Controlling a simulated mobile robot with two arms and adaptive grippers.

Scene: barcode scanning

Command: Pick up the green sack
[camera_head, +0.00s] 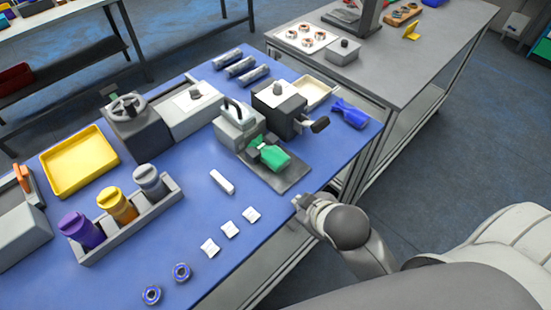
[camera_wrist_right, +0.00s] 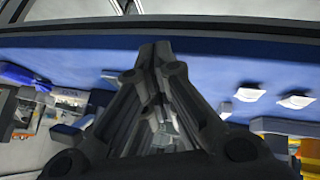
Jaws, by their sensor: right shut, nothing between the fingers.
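The green sack (camera_head: 270,152) lies on a dark grey plate (camera_head: 289,180) in the middle right of the blue table, in front of a grey device with a handle. My right gripper (camera_head: 303,202) is at the table's right edge, nearer to me than the sack and apart from it. In the right wrist view its fingers (camera_wrist_right: 156,50) are closed together with nothing between them. I cannot make out the green sack in that view. My left gripper is not in view.
A blue sack (camera_head: 349,113) lies at the table's right edge. Small white packets (camera_head: 230,230) and a white bar (camera_head: 222,181) lie near the sack. A rack (camera_head: 131,228) holds purple, yellow and grey containers. A yellow tray (camera_head: 79,162) is at left. A grey table (camera_head: 398,62) stands behind.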

